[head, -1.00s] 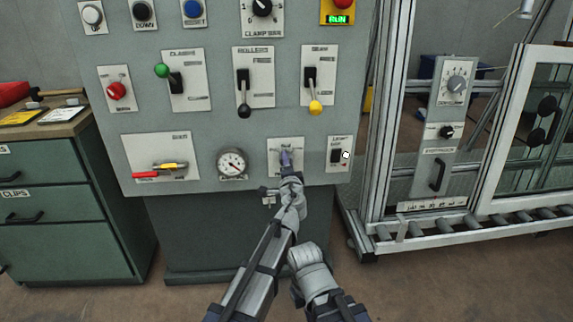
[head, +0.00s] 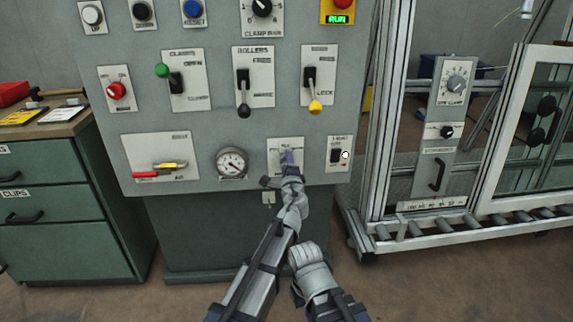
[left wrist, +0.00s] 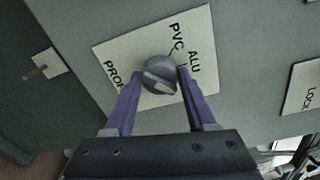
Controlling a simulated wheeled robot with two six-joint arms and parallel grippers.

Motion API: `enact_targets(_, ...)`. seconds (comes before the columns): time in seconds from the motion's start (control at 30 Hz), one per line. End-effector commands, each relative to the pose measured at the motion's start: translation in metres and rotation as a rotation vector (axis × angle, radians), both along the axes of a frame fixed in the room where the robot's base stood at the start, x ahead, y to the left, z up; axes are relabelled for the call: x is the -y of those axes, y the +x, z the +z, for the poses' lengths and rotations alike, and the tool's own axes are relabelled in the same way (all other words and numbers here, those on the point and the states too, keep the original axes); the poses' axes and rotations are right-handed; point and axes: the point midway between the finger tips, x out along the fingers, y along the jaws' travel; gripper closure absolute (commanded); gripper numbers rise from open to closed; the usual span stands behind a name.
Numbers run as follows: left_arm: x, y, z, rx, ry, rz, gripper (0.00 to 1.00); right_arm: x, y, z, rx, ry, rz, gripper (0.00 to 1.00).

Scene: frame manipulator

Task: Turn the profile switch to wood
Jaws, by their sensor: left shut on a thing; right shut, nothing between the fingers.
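The profile switch is a dark grey round knob (left wrist: 160,75) on a white label plate (left wrist: 108,50), at the panel's lower right in the head view. The plate shows PVC, ALU and a partly covered "PROF..." in the left wrist view; I cannot read a WOOD mark. My left gripper (left wrist: 160,88) has its purple fingers shut on the knob, one on each side. In the head view the left gripper (head: 287,160) covers most of the knob. My right gripper (head: 304,254) is low in front of the panel, away from the switch; its fingers are not clear to see.
Levers with a black knob (head: 244,111) and a yellow knob (head: 315,107) are above. A drawer cabinet (head: 60,245) stands left, a framed roller conveyor (head: 450,228) right.

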Motion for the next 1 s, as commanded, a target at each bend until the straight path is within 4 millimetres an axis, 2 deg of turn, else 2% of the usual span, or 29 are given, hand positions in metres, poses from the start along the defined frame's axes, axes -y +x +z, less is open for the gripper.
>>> enact_targets(0.27, 0.0, 0.0002, 0.0002, 0.0, 0.005, 0.0, 1.0, 0.0, 0.0, 0.0, 0.0, 0.0, 0.0, 1.0)
enact_targets(0.3, 0.0, 0.0002, 0.0002, 0.0, 0.005, 0.0, 0.43, 0.0, 0.0, 0.0, 0.0, 0.0, 0.0, 1.0)
enact_targets(0.53, 0.0, 0.0001, 0.0002, 0.001, 0.003, 0.0, 0.17, 0.0, 0.0, 0.0, 0.0, 0.0, 0.0, 1.0)
enact_targets(0.57, 0.0, 0.0001, 0.0001, 0.001, 0.003, 0.0, 0.15, 0.0, 0.0, 0.0, 0.0, 0.0, 0.0, 1.0)
enact_targets(0.83, -0.0001, -0.0006, 0.0002, 0.001, 0.002, 0.0, 0.15, 0.0, 0.0, 0.0, 0.0, 0.0, 0.0, 1.0)
enact_targets(1.0, -0.0031, -0.0084, 0.0007, 0.0, 0.002, 0.001, 0.15, 0.0001, 0.0, 0.0006, 0.0, 0.0, 0.0, 1.0)
